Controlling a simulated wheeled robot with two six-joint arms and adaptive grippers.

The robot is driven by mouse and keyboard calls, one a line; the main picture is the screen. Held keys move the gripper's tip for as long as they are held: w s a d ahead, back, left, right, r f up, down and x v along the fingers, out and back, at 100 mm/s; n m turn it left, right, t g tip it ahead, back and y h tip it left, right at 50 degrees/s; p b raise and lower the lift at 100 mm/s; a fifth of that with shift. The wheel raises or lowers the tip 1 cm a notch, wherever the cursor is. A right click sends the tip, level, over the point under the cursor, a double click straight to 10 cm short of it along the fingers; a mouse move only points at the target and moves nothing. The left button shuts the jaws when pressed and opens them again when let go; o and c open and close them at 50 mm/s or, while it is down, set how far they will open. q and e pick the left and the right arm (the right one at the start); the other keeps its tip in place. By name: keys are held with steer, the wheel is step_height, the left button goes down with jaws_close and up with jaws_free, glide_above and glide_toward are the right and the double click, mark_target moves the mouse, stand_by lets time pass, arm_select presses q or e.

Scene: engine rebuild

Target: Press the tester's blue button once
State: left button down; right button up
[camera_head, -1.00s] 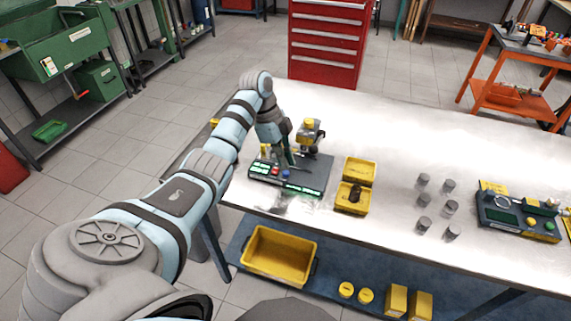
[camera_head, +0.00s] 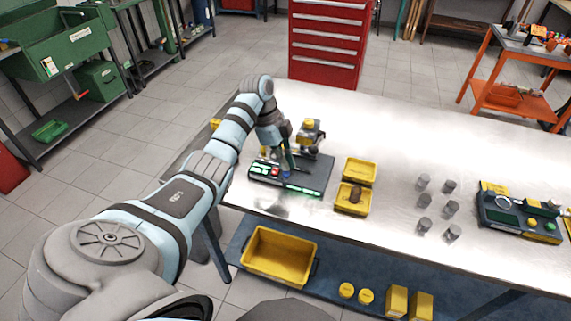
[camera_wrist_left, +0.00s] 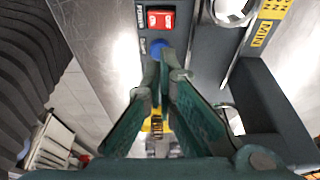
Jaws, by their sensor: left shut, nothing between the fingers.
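The tester (camera_head: 318,174) is a dark grey box with green lit displays near the table's left end. Its blue button (camera_head: 286,174) is on the front panel beside a red button (camera_head: 275,173). In the left wrist view the blue button (camera_wrist_left: 156,46) lies just beyond the fingertips, below the red switch (camera_wrist_left: 160,19), and is partly hidden by them. My left gripper (camera_head: 289,165) is shut and empty, pointing down over the panel. It also shows in the left wrist view (camera_wrist_left: 163,72). I cannot tell whether the tips touch the button. My right gripper is not in view.
Two yellow trays (camera_head: 360,170) stand right of the tester, the nearer one holding a dark part (camera_head: 356,194). Several grey metal cylinders (camera_head: 423,183) stand further right, before another grey device (camera_head: 520,216). The table's far middle is clear.

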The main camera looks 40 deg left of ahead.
mark_target(284, 173)
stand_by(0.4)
arm_select(q)
steer(key=shift+f+b, duration=0.65)
steer(key=shift+f, duration=0.5)
steer(key=shift+s+f, duration=0.1)
steer(key=shift+f, duration=0.15)
step_height(284, 173, up, 6)
steer(key=p, duration=0.7)
steer(key=shift+r, duration=0.2)
steer(key=shift+f, duration=0.1)
steer(key=shift+f, duration=0.1)
